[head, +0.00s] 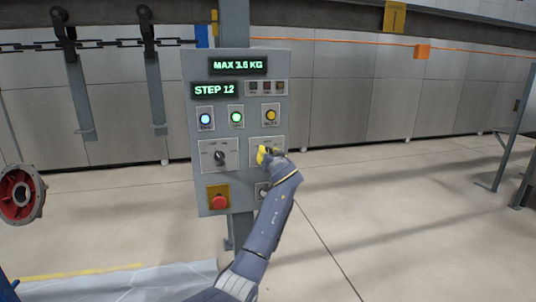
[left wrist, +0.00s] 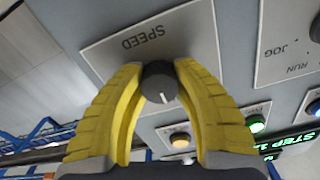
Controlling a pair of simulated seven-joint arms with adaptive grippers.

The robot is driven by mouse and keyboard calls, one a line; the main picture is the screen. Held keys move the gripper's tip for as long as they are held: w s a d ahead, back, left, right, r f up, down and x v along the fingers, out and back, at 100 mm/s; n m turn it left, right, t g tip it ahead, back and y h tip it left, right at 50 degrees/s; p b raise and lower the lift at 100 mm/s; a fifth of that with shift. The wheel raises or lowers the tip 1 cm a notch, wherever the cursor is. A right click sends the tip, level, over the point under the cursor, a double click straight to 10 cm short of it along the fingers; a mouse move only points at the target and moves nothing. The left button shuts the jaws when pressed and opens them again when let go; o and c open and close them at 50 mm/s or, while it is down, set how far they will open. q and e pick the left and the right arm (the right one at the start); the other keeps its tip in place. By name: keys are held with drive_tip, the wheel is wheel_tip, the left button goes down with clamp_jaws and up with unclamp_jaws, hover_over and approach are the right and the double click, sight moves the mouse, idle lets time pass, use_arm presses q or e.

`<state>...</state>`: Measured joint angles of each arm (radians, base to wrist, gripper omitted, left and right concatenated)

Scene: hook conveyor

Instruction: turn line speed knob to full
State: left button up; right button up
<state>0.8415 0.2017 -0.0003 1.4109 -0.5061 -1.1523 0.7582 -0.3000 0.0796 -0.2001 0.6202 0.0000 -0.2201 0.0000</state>
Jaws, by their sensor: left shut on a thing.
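The line speed knob (left wrist: 159,82) is dark and round with a white pointer line. It sits on a pale plate marked SPEED (left wrist: 143,42), which appears upside down in the left wrist view. The pointer line points toward the bottom of that picture. My left gripper (left wrist: 158,85) has its two yellow fingers closed on opposite sides of the knob. In the head view my left gripper (head: 266,156) is at the right-hand plate of the grey control panel (head: 238,182) and hides the knob. My right gripper is in neither view.
Left of the gripper is a selector knob (head: 220,158). A red emergency button (head: 219,202) is below it, and lit buttons such as the green one (head: 236,117) are above. Hooks (head: 157,95) hang from a chain at left, beside a red round part (head: 20,193).

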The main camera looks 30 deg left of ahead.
use_arm(q)
clamp_jaws()
drive_tip(key=shift+r, duration=0.1)
drive_tip(key=m, duration=0.5)
drive_tip(key=shift+m, duration=0.4)
drive_tip(key=m, duration=0.6)
drive_tip(key=shift+d, duration=0.1)
idle(0.3)
drive_tip(key=o, duration=1.1)
unclamp_jaws()
drive_tip(key=shift+w, duration=0.1)
